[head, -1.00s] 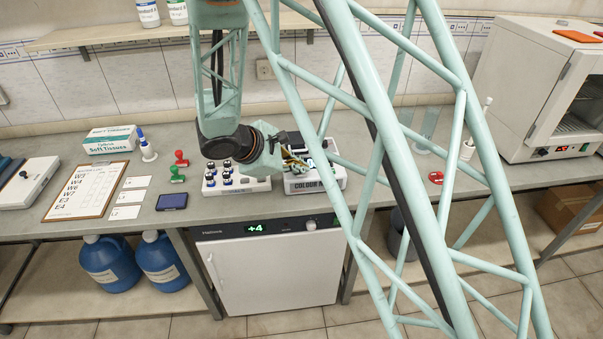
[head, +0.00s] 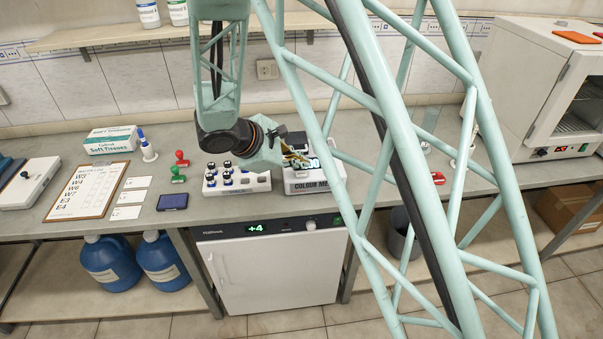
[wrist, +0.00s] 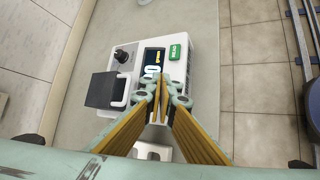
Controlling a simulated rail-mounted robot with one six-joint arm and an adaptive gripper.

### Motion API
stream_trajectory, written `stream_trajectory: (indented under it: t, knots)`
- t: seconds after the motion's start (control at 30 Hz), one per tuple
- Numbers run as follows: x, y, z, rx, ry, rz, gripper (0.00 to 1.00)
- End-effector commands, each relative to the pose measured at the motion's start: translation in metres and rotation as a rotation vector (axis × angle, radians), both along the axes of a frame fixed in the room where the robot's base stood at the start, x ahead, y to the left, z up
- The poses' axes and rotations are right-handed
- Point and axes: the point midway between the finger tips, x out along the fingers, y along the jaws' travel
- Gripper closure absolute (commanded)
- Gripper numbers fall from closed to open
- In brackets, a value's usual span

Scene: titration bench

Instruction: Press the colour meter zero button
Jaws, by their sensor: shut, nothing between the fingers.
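The colour meter (head: 312,187) is a white box on the bench, partly hidden behind my arm and gripper in the head view. In the wrist view the colour meter (wrist: 183,50) shows a black lid (wrist: 104,90), a dark knob (wrist: 122,55), a lit display (wrist: 153,60) and a green button marked READ (wrist: 175,52). No zero button can be made out; my fingers cover part of the panel. My gripper (wrist: 161,92) is shut and empty, its tips over the panel beside the display's lower end. In the head view my gripper (head: 297,160) is at the meter's top; contact cannot be told.
A white rack (head: 236,183) of dark-capped vials stands just left of the meter. A red object (head: 438,178) lies to the right. The bench's front edge is close to the meter.

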Motion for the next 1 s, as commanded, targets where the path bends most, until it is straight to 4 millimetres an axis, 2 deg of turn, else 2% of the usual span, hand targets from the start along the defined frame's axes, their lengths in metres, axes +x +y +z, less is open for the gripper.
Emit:
stream_trajectory:
  t: [0.6, 1.0]
  knots:
    - [0.000, 0.000, 0.038, 0.000, -0.001, -0.001, 1.00]
    - [0.000, 0.000, 0.041, 0.000, 0.000, 0.000, 1.00]
